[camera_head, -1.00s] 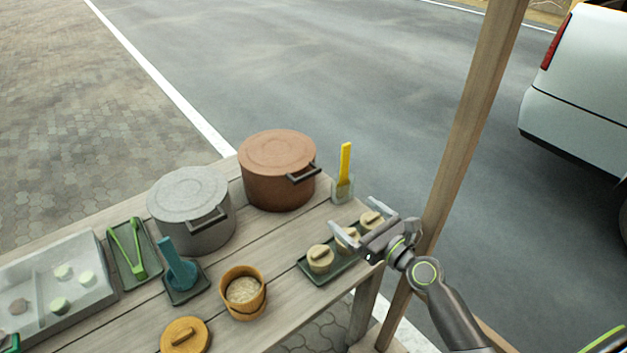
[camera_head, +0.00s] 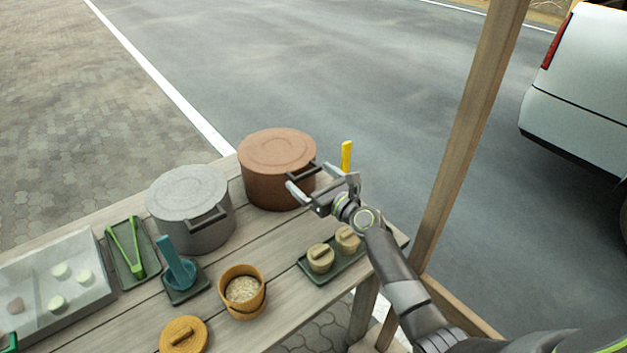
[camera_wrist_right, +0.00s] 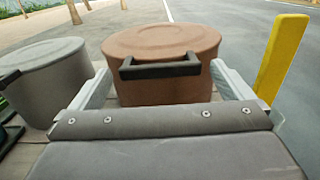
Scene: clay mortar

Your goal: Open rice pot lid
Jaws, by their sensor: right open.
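A brown lidded pot (camera_head: 277,172) stands at the back of the table, with its lid (camera_head: 275,151) on and a dark handle (camera_head: 303,173) on its near right side. A grey lidded pot (camera_head: 191,212) stands to its left. I cannot tell which one is the rice pot. My right gripper (camera_head: 308,178) is open and empty at the brown pot's handle. In the right wrist view the handle (camera_wrist_right: 160,66) lies ahead between the fingers, apparently untouched. My left gripper is not clearly visible; only a green-and-black piece shows at the lower left edge.
A yellow paddle (camera_head: 346,157) stands in a holder right of the brown pot, partly behind my gripper. A wooden post (camera_head: 468,140) rises at right.

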